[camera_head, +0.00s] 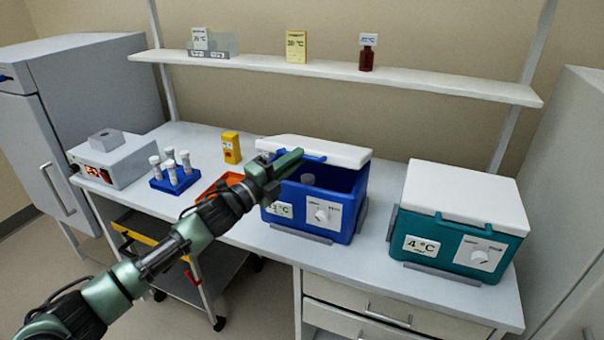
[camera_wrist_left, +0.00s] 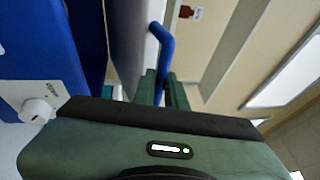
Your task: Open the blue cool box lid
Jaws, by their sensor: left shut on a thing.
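The blue cool box (camera_head: 338,228) stands on the bench with a white dial and label on its front. Its white lid (camera_head: 335,150) is raised at the front, and the dark blue inside shows below it. The lid's blue handle (camera_wrist_left: 166,48) shows in the left wrist view. My left gripper (camera_head: 292,160) is at the lid's front edge, shut on the handle; its green fingers (camera_wrist_left: 160,90) are around the handle's end in the wrist view. My left forearm hides part of the box's left side. My right gripper is not in view.
A teal cool box (camera_head: 450,245) with a closed white lid stands to the right. A blue tube rack (camera_head: 175,182), an orange tray (camera_head: 222,187) and a yellow container (camera_head: 231,148) are to the left. A shelf (camera_head: 340,77) runs above the bench.

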